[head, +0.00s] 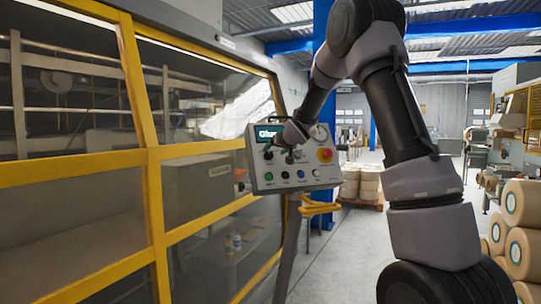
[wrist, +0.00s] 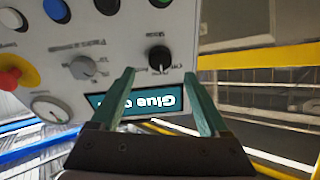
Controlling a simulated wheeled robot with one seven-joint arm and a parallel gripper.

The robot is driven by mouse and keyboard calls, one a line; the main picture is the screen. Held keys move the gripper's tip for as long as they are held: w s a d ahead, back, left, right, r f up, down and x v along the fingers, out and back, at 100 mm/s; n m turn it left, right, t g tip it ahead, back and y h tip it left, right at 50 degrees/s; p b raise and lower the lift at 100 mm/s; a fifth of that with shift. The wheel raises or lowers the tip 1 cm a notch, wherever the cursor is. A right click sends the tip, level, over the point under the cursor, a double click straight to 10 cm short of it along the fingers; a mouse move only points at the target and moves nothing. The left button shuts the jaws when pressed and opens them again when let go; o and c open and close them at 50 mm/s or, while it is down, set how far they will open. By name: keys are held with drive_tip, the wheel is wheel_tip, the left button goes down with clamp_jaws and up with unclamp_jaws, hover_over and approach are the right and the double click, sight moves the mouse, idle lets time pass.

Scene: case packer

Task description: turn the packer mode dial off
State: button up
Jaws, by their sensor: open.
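The mode dial is a small black knob (wrist: 159,57) on the grey control panel (wrist: 120,30), under an upside-down "Mode" label in the wrist view. In the head view, the dial (head: 268,155) sits at the left of the panel (head: 262,180). My gripper (wrist: 160,75) is open, its two green fingers apart on either side of the dial's line, with the dial just beyond the tips. I cannot tell whether they touch the panel. In the head view, my gripper (head: 277,146) is at the panel's upper left, partly hidden by my wrist. The dial's setting is too small to read.
A grey knob (wrist: 83,67), a gauge (wrist: 48,109), a red emergency stop (head: 325,155) and a teal screen (wrist: 150,104) share the panel. A row of buttons (head: 300,174) runs below. The yellow-framed machine (head: 150,160) stands left. Rolls (head: 522,203) stand right.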

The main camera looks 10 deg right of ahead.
sight(270, 154)
drive_tip(key=x, duration=0.5)
drive_tip(key=shift+w+f, duration=0.15)
drive_tip(key=shift+w, duration=0.1)
clamp_jaws()
